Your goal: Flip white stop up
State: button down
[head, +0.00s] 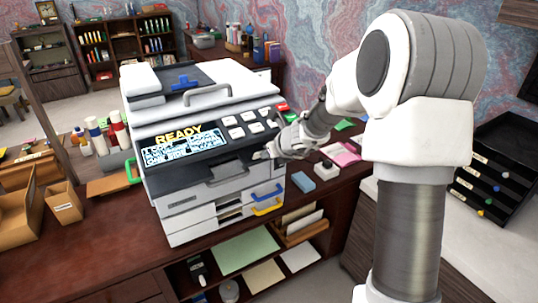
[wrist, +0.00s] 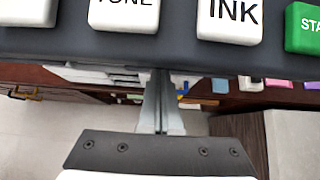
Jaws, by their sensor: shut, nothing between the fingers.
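The printer (head: 195,130) stands on the desk with its lit READY screen (head: 183,143) facing me. My gripper (head: 265,154) is at the front right of the printer, just below the button panel and above the output tray (head: 228,176). In the wrist view my gripper (wrist: 160,78) has its two fingers together, with nothing between them. The tips reach under the dark front edge of the panel (wrist: 200,52). I cannot make out the white stop for certain; the panel and my gripper hide part of the tray area.
A blue block (head: 300,181) and a pink pad (head: 345,153) lie on the desk right of the printer. Drawers with blue (head: 268,194) and yellow handles are below the tray. Bottles (head: 98,137) stand at left. A black drawer unit (head: 500,165) is at right.

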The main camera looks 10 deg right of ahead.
jog(key=shift+w+r, duration=0.15)
jog(key=shift+w, duration=0.05)
jog(key=shift+r, duration=0.1)
jog(key=shift+r+p, duration=0.7)
jog(key=shift+p, duration=0.1)
jog(key=shift+r, duration=0.1)
jog(key=p+v, duration=0.4)
jog(key=v, duration=1.3)
jog(key=shift+s, duration=0.15)
